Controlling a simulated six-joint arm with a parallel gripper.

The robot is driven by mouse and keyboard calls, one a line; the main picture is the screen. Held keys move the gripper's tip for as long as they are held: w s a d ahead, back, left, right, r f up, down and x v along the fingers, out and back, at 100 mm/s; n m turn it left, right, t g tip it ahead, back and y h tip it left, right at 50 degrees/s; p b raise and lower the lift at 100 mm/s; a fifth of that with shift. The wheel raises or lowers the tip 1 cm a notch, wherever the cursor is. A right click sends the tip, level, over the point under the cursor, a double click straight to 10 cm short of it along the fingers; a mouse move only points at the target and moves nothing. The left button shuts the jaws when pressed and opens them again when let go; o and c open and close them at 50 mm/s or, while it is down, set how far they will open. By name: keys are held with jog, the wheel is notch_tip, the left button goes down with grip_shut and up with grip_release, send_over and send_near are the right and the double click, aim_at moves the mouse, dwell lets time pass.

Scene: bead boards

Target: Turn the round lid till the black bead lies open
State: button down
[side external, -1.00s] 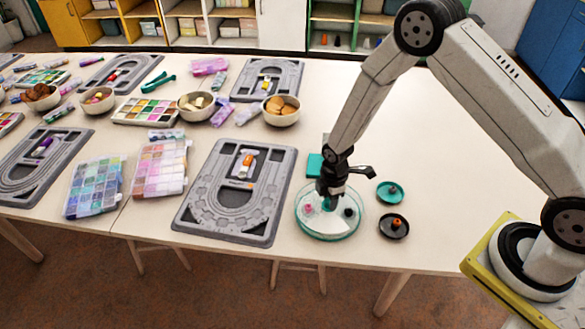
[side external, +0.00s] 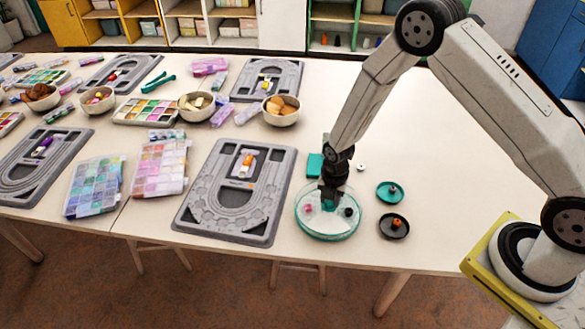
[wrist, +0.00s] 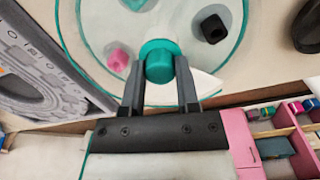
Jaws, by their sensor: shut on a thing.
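The round lid (side external: 329,229) is clear with a teal rim and covers a shallow round dish on the table. My gripper (wrist: 159,80) points down and is shut on the lid's teal centre knob (wrist: 160,62). The black bead (wrist: 213,29) lies to the right of the knob in the wrist view, seemingly under the clear lid; it also shows in the side view (side external: 348,212). A pink bead (wrist: 120,60) lies on the knob's other side. A bright white wedge (wrist: 206,84), apparently the lid's opening, shows below right of the knob, apart from the black bead.
A teal saucer (side external: 390,200) and a black saucer (side external: 394,235) with an orange piece stand right of the dish. A teal block (side external: 315,165) lies behind it. A grey bead board (side external: 205,220) is to the left. Table at the right is clear.

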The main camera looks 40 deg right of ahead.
jog(key=shift+n, duration=0.5)
jog(key=shift+c, duration=1.6)
grip_release()
jog(key=shift+r, duration=0.1)
jog(key=shift+d+r, duration=0.1)
jog(key=shift+r, duration=3.7)
jog(key=shift+s+r, duration=0.1)
